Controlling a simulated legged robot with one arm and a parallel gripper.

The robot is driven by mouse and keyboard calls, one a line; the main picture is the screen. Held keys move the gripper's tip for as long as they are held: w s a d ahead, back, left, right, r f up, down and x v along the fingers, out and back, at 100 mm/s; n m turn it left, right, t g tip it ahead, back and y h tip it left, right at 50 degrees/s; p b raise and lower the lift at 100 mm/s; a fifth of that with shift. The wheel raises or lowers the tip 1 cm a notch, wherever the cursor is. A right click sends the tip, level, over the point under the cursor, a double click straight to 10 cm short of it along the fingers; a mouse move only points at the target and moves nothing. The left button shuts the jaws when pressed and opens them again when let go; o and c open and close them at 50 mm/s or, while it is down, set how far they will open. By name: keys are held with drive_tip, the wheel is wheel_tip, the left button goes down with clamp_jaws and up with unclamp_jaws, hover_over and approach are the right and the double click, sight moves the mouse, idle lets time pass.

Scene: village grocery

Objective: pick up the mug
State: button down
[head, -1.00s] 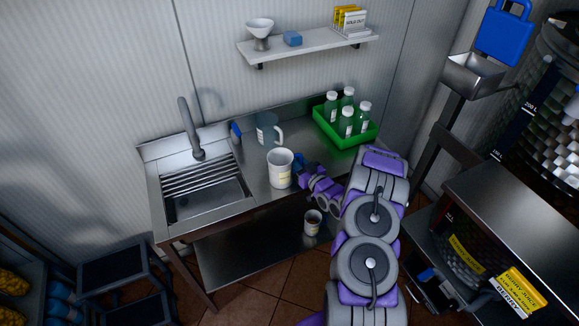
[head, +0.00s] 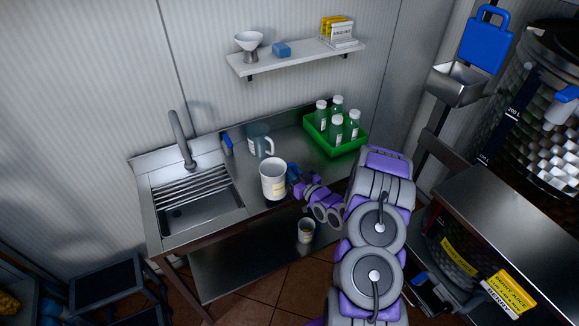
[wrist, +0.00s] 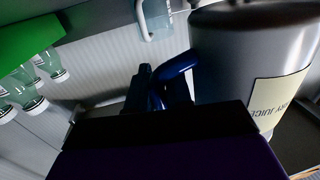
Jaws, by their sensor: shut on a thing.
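I cannot tell whether the mug's base touches the counter.
A translucent pitcher (head: 262,146) stands behind the mug. A green crate (head: 338,152) of bottles is at the back right, and the sink (head: 190,206) at the left. A small cup (head: 306,230) is on the lower shelf (head: 240,262). A wall shelf (head: 298,58) hangs above.

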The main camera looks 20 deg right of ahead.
drive_tip(key=s+a+r+p, duration=0.1)
drive_tip(key=s+a, duration=0.1)
drive_tip(key=s, duration=1)
drive_tip(key=shift+a, duration=0.15)
drive_tip(key=shift+r, duration=0.1)
idle(2.0)
